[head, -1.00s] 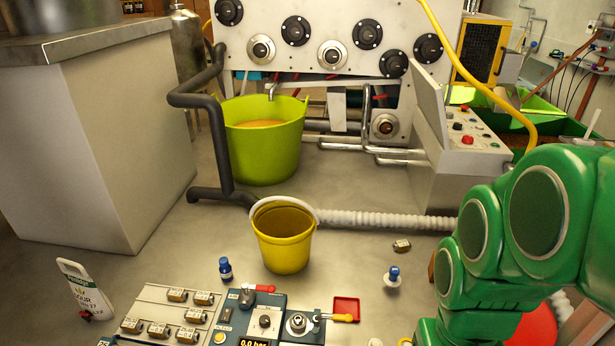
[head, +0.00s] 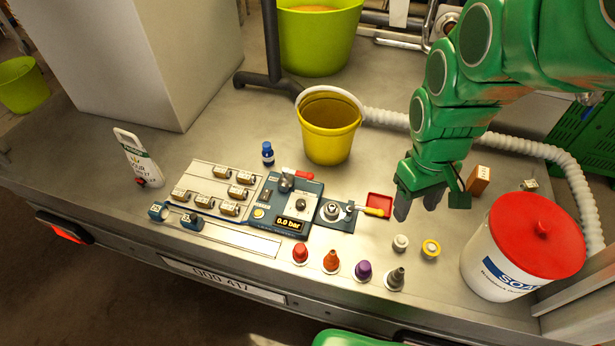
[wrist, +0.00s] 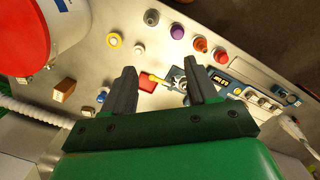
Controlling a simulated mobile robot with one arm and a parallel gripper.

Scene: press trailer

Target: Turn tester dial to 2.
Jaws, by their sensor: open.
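The tester (head: 285,208) is a dark blue panel lying on the metal deck in the head view. Its display (head: 291,224) reads 0.0 bar. The tester dial (head: 302,203) is a small knob on a light plate right of centre; its setting is too small to read. A red-handled lever (head: 304,175) sits at its top edge. My gripper (head: 418,203) is open and empty, pointing down above the deck, well to the right of the tester and apart from it. In the wrist view, the tester (wrist: 221,82) shows beyond the right finger, partly hidden; my gripper (wrist: 162,75) shows spread fingers.
A fitting with a yellow handle (head: 372,211) and a red tray (head: 379,204) lie between tester and gripper. Several coloured cones (head: 331,262) line the front. A yellow bucket (head: 330,130) stands behind. A red-lidded soap tub (head: 520,255) is at right. Labelled blocks (head: 229,208) are at left.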

